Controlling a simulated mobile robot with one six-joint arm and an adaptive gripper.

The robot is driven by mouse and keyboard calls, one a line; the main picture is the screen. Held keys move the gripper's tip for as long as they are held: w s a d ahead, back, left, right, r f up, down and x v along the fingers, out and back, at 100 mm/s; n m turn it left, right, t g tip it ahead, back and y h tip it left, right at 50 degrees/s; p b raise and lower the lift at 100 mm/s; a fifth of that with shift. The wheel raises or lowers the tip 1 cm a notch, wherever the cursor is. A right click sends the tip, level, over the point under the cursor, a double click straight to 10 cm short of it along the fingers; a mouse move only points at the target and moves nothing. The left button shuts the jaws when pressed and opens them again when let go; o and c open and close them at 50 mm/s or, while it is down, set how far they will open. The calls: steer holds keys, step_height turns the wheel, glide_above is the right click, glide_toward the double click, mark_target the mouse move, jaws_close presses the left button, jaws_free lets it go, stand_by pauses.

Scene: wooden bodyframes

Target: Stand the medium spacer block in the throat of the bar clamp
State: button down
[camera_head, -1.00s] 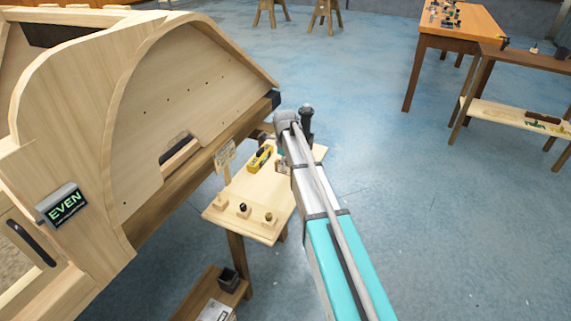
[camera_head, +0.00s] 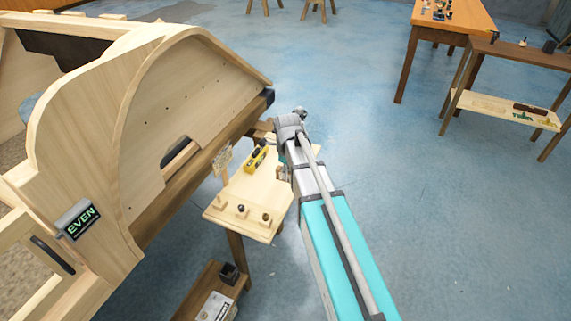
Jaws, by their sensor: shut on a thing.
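My arm (camera_head: 318,185) reaches away from the camera over the right edge of a small pale wooden side table (camera_head: 245,190). Its wrist end (camera_head: 290,125) is beyond the table's far right corner. My gripper's fingers are hidden behind the arm, so what they hold does not show. I cannot make out the medium spacer block for certain. The bar clamp cannot be identified either; a small brown wooden part (camera_head: 262,128) shows beside the wrist, partly covered.
A large curved wooden frame (camera_head: 190,100) fills the left. Open blue floor (camera_head: 440,230) lies to the right.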

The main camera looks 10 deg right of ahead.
steer(key=shift+s+r, duration=0.2)
steer(key=shift+s, duration=0.25)
steer(key=shift+r, duration=0.1)
stand_by(0.4)
step_height(320, 180, up, 14)
steer(key=p, duration=1.4)
steer(key=shift+f, duration=0.25)
